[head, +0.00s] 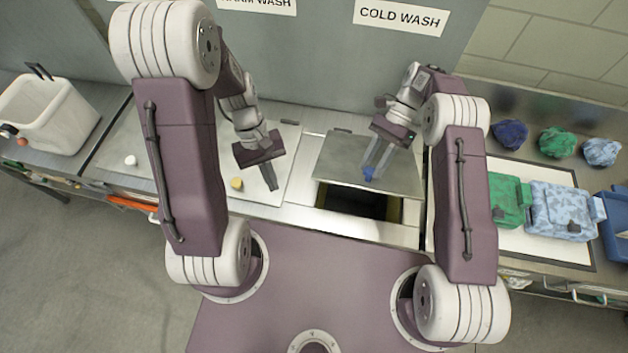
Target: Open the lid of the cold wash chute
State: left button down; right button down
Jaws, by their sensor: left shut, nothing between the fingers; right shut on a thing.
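The grey metal lid (335,160) of the chute under the "COLD WASH" sign (401,16) is raised at its front edge. The dark chute opening (357,202) shows below that edge. My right gripper (369,171) is shut on the blue knob (369,175) near the lid's front edge. The fingers partly cover the knob. My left gripper (274,186) is shut and empty, above the neighbouring lid (262,196) with a yellow knob (237,184), to the right of that knob.
Blue, green and light-blue bundles lie at the back right. A white bin (48,112) stands far left. A white knob (130,160) is left of my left arm.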

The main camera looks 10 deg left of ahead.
aim_at(313, 179)
pick_arm(q)
jog(key=w+a+f+n+t+h, duration=0.1)
jog(key=w+f+n+t+h, duration=0.15)
jog(key=f+n+h, duration=0.45)
jog(key=w+f+n+t+h, duration=0.1)
jog(key=f+n+t+h, duration=0.2)
jog(key=n+h, duration=0.8)
jog(key=x, duration=1)
jog(key=shift+w+n+y, duration=0.15)
jog(key=shift+n+y, duration=0.15)
jog(key=shift+d, duration=0.1)
jog(key=shift+w+r+n+t, duration=0.35)
jog(key=shift+w+r+n, duration=0.1)
jog(key=shift+r, duration=0.4)
pick_arm(e)
jog(key=shift+a, duration=0.1)
pick_arm(q)
jog(key=shift+r, duration=0.1)
pick_arm(e)
jog(key=shift+s+f, duration=0.1)
